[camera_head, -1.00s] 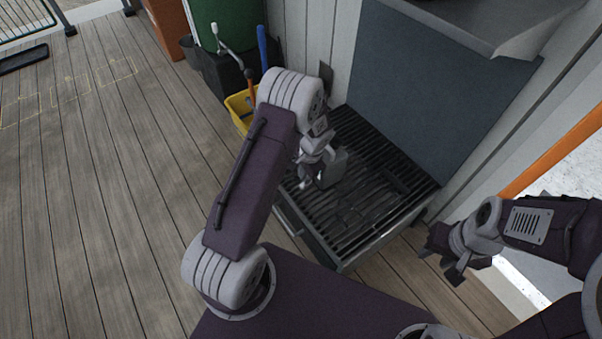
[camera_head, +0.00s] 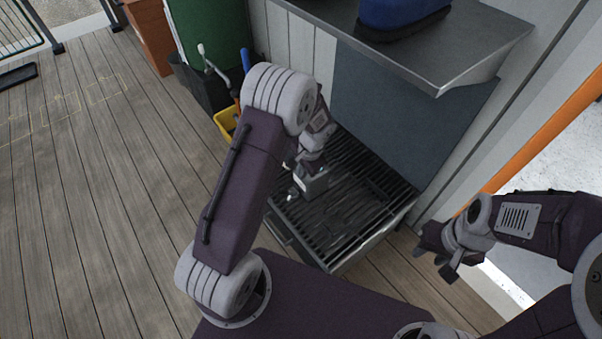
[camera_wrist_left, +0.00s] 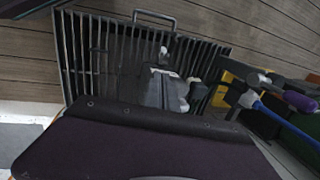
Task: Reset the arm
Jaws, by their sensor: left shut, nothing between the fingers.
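My left arm reaches over a dark slatted metal grate (camera_head: 350,222) set in a low tray on the deck. My left gripper (camera_head: 297,185) is shut and empty above the left part of the grate, pointing down. The left wrist view shows the grate (camera_wrist_left: 95,60) with a loop handle (camera_wrist_left: 155,17) at its edge. A grey shape over the slats there is too unclear to name. My right gripper (camera_head: 437,257) hangs apart from everything, right of the grate's near corner. Its finger gap is not clear.
A metal shelf (camera_head: 470,50) carrying a blue item (camera_head: 400,12) overhangs the grate's back. A yellow bucket (camera_head: 226,122), tool handles and a green bin (camera_head: 207,35) stand behind my left arm. An orange post (camera_head: 545,135) rises at right.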

